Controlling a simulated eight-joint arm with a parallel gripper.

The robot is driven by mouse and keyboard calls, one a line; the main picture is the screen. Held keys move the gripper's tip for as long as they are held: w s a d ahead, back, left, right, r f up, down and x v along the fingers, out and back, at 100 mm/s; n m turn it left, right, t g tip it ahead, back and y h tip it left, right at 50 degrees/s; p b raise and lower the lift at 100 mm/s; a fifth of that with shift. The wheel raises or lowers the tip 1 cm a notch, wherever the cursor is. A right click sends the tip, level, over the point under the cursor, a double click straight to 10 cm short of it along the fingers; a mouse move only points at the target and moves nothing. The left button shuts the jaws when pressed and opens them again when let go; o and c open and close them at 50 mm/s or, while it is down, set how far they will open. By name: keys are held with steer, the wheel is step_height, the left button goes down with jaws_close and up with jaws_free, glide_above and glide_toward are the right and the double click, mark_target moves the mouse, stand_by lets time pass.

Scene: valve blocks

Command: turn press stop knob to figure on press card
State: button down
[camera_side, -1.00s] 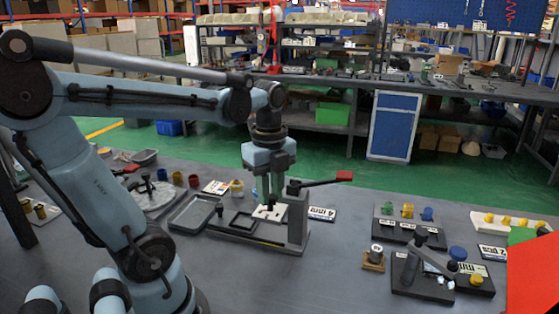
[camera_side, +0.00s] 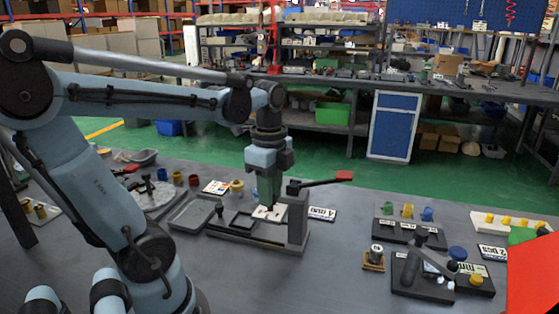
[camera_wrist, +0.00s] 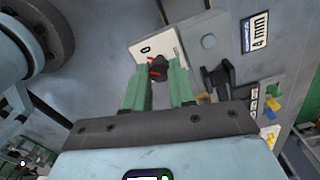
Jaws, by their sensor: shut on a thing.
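The press (camera_side: 297,220) stands on the bench with a lever that ends in a red grip. Its stop knob (camera_wrist: 158,67) is small and dark with a red mark, on a white dial plate (camera_wrist: 143,50). A 0 shows on the plate; other figures are hidden or too small to read. My gripper (camera_wrist: 159,74) is shut on the knob with its green fingers, which also show over the press in the side view (camera_side: 269,202). The press card (camera_wrist: 257,32) reads 4 mm and lies to the right of the press in the side view (camera_side: 322,214).
A grey tray (camera_side: 176,221) lies left of the press. A round plate (camera_side: 150,196) with posts is farther left. A clamp-like fixture (camera_side: 425,270) and a block with coloured pieces (camera_side: 407,229) stand to the right. Bare bench lies in front of the press.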

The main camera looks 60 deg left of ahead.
steer(key=n, duration=0.5)
steer(key=shift+n, duration=0.3)
steer(key=n, duration=1.3)
steer(key=shift+n, duration=0.3)
steer(key=c, duration=0.9)
jaws_free()
steer(key=shift+c, duration=0.2)
steer(key=shift+r, duration=0.15)
step_height(320, 180, up, 12)
